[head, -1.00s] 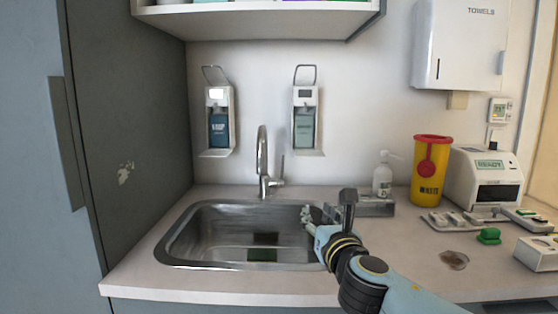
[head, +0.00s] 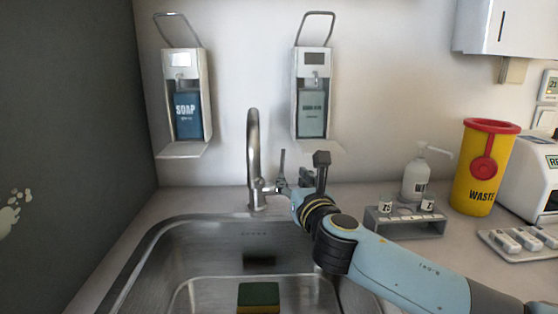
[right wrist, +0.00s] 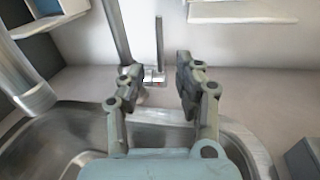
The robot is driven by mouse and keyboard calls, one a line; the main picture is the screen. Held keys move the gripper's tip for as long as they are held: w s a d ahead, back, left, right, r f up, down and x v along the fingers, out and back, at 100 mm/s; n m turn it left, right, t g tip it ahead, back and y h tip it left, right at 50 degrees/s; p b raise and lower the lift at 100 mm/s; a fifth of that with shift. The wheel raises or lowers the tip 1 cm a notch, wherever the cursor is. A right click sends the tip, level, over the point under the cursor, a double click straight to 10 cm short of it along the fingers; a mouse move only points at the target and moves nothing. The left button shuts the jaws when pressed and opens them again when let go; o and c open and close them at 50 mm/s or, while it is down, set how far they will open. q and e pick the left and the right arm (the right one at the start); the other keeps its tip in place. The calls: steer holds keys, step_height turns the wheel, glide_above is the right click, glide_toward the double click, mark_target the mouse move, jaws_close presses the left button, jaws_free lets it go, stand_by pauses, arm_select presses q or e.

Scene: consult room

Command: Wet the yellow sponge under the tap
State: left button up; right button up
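The yellow sponge (head: 258,308) with a dark green top lies on the floor of the steel sink (head: 190,258), at the bottom of the head view. The tap (head: 253,150) stands behind the sink, with its upright lever (head: 282,165) on its right side. No water shows. My right gripper (head: 287,182) is beside the lever in the head view. In the right wrist view this gripper (right wrist: 158,80) is open and empty, and the lever (right wrist: 159,42) shows beyond and between its fingers. I cannot tell whether they touch. My left gripper is out of view.
Two wall dispensers, soap (head: 187,110) and another (head: 312,105), hang above the tap. A small grey rack (head: 405,223), a pump bottle (head: 416,178) and a yellow waste bin (head: 482,170) stand on the counter at right. A dark cabinet side (head: 75,130) bounds the left.

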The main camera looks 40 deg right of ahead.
mark_target(283, 165)
steer(key=x, duration=1)
jaws_close()
